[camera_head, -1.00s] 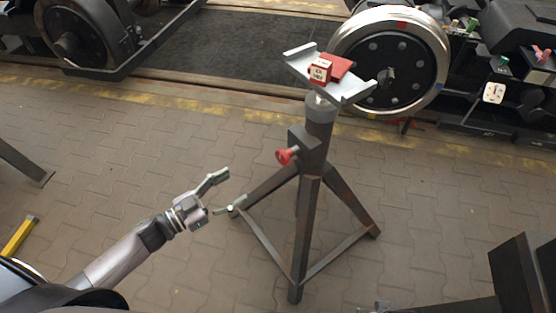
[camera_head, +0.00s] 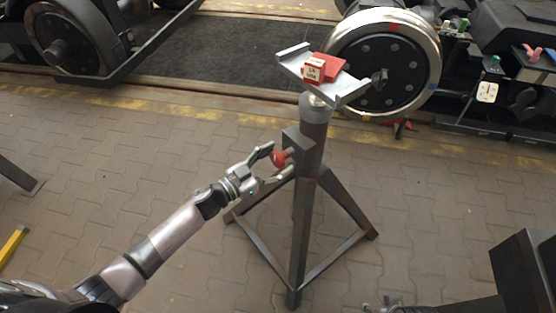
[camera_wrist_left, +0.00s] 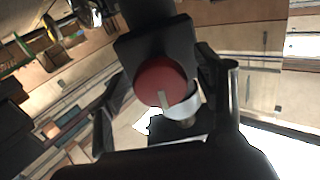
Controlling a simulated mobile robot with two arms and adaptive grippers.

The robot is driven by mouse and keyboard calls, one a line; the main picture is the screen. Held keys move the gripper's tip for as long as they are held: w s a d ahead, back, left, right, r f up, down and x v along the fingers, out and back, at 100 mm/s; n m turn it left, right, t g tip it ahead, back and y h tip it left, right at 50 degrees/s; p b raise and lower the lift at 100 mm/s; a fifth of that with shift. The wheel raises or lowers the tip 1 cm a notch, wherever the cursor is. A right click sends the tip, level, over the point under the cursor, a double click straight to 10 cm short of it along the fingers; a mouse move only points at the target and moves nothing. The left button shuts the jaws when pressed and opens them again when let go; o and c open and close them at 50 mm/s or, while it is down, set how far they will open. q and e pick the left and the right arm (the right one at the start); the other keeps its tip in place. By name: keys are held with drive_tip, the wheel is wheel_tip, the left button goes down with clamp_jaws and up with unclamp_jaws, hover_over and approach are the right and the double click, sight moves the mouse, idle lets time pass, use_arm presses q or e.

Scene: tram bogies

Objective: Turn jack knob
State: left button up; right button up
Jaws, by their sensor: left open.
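The jack (camera_head: 309,185) is a dark grey tripod stand with a silver cradle on top. Its red round knob (camera_head: 279,158) sticks out to the left from a block on the upper post. My left gripper (camera_head: 277,162) is open at the knob, with one finger above it and one below. In the left wrist view the red knob (camera_wrist_left: 162,82) faces the camera, with a pale line on its face. The gripper fingers (camera_wrist_left: 167,108) stand on both sides of it there. I cannot tell whether they touch it. My right gripper is not clearly seen.
A red and white block (camera_head: 314,70) sits on the jack's cradle (camera_head: 345,92). A wheel (camera_head: 385,65) with a bright rim stands behind it, and another bogie (camera_head: 62,50) at the back left. Paved floor (camera_head: 130,165) is free around the jack.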

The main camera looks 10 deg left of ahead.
use_arm(q)
drive_tip(key=shift+w+d, duration=0.25)
drive_tip(key=shift+w, duration=0.05)
drive_tip(key=shift+c, duration=0.3)
drive_tip(key=c, duration=1.1)
